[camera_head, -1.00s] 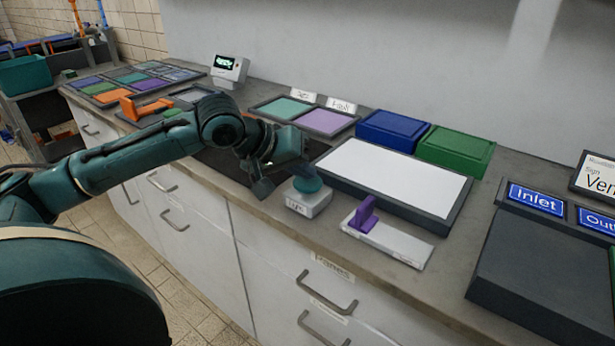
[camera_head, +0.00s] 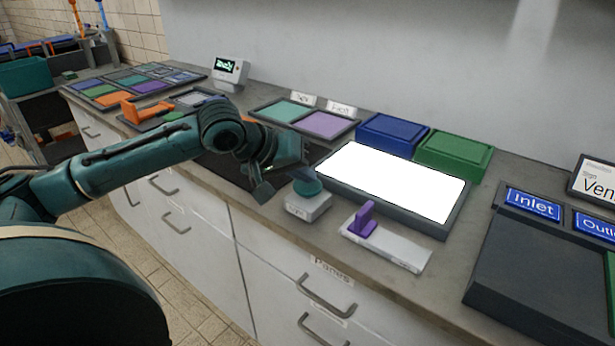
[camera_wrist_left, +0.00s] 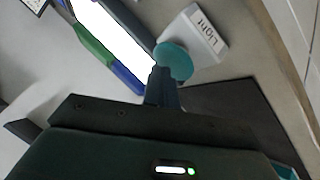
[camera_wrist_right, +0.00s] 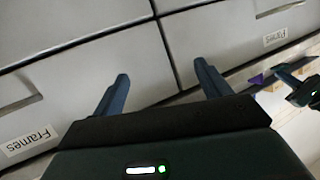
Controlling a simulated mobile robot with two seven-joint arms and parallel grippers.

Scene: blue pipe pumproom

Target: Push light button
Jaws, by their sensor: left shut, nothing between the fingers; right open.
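The light button is a white box (camera_head: 307,207) with a round teal cap (camera_head: 307,187) on the worktop. The left wrist view shows its box (camera_wrist_left: 203,38), labelled "Light", and its cap (camera_wrist_left: 174,60). My left gripper (camera_head: 300,174) is shut and empty, with its fingertips at the cap; they appear to touch it. In the left wrist view the closed fingertips (camera_wrist_left: 158,76) overlap the cap's edge. The light panel (camera_head: 392,182) behind the button glows bright white. My right gripper (camera_wrist_right: 160,72) is open and empty in front of the drawer fronts.
A white plate with a purple handle (camera_head: 365,220) lies right of the button. Blue (camera_head: 393,133) and green (camera_head: 455,154) boxes stand behind the panel. A dark tray with the Inlet sign (camera_head: 535,203) is at the right. Drawers with handles (camera_head: 325,294) lie below the counter edge.

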